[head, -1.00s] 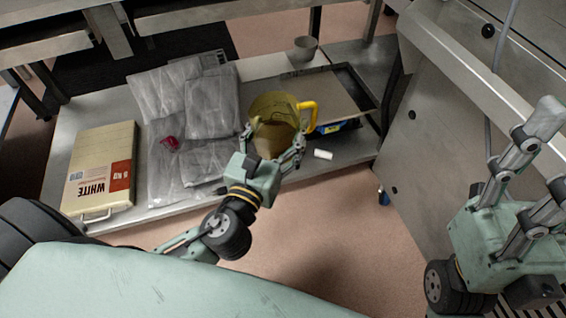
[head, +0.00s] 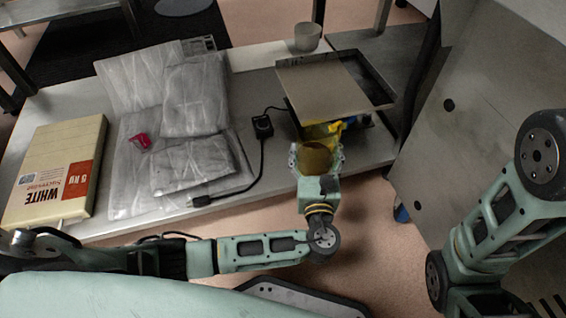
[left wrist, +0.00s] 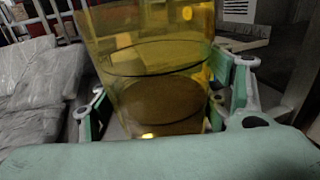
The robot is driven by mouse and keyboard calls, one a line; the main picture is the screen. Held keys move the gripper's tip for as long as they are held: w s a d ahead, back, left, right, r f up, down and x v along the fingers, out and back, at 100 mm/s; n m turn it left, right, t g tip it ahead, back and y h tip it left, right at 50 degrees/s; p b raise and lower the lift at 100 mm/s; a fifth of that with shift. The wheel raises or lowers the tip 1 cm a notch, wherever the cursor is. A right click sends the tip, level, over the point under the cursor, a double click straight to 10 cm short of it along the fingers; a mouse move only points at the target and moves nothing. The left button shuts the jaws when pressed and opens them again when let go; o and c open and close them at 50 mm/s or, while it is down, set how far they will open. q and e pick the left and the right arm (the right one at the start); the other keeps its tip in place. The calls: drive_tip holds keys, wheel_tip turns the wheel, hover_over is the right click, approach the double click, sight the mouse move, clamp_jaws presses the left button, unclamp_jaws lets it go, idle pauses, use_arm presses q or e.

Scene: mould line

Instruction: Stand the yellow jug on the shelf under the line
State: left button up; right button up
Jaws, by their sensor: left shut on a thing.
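The yellow see-through jug (head: 318,157) is in my left gripper (head: 316,165). In the left wrist view the jug (left wrist: 150,55) stands between the two fingers (left wrist: 160,110), roughly upright, with brownish contents low inside. In the head view it appears over the front edge of the grey metal shelf (head: 270,212), in front of the flat-plated device. I cannot tell whether its base touches the shelf. My right arm is at the right, but its gripper does not show.
A flat-plated device (head: 325,90) stands behind the jug, with a cable and black plug (head: 262,127) to its left. Grey plastic bags (head: 192,100), a pink item (head: 141,141) and a WHITE-labelled pack (head: 60,165) lie further left. A pale cup (head: 307,37) stands behind.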

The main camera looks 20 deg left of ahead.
use_arm(q)
drive_tip(key=w+a+f+b, duration=0.1)
drive_tip(key=a+f+b, duration=0.1)
drive_tip(key=a, duration=0.1)
drive_tip(key=w+a+f+b, duration=0.1)
drive_tip(key=a+f+b, duration=0.1)
drive_tip(key=a, duration=0.1)
drive_tip(key=w+a+f+b, duration=0.1)
drive_tip(key=a+f+b, duration=0.1)
drive_tip(key=a, duration=0.1)
drive_tip(key=shift+w+a+b, duration=0.2)
drive_tip(key=shift+w+b, duration=0.1)
wheel_tip(320, 180, down, 4)
drive_tip(key=b, duration=0.4)
drive_tip(key=o, duration=1.6)
drive_tip(key=shift+c, duration=0.2)
